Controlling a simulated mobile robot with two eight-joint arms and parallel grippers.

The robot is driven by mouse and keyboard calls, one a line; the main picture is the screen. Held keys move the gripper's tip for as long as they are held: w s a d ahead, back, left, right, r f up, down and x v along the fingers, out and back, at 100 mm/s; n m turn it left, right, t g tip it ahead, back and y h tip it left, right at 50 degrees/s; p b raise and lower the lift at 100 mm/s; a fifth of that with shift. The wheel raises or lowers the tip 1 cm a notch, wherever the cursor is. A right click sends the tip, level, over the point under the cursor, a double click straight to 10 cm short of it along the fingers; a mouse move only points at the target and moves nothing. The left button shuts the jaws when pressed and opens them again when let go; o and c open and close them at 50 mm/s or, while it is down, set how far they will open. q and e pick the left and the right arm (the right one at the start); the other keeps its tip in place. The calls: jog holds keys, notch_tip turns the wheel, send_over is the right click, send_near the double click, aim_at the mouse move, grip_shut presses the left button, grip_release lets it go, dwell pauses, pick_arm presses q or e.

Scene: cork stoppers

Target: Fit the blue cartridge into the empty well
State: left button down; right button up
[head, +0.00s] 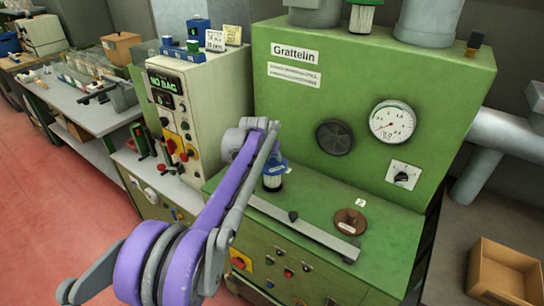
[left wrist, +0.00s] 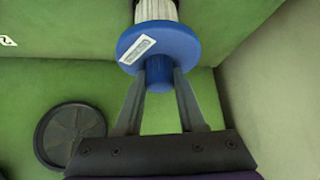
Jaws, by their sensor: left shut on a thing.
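The blue cartridge (head: 273,170) has a blue cap, a white pleated body and a dark lower end. It stands upright over the left part of the green machine's ledge. I cannot tell whether its lower end touches the ledge. My left gripper (head: 277,152) is shut on the knob on top of it. The left wrist view shows the knob of the blue cartridge (left wrist: 187,48) between the fingertips (left wrist: 160,75). A brown round cover (head: 350,222) lies on the ledge beside a tag marked 2. I cannot make out an empty well. My right gripper is not in view.
The green machine's back panel (head: 300,105) rises behind the ledge, with a gauge (head: 392,122) and a round dark vent (head: 334,137). A grey rail (head: 302,226) runs along the ledge front. A cream control box (head: 205,110) stands left. A green-topped cartridge (head: 363,16) stands on top.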

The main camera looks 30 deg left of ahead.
pick_arm(q)
jog(key=shift+f+b, duration=2.35)
jog(key=shift+f, duration=2.35)
dwell(2.8)
jog(key=shift+c, duration=2.1)
grip_release()
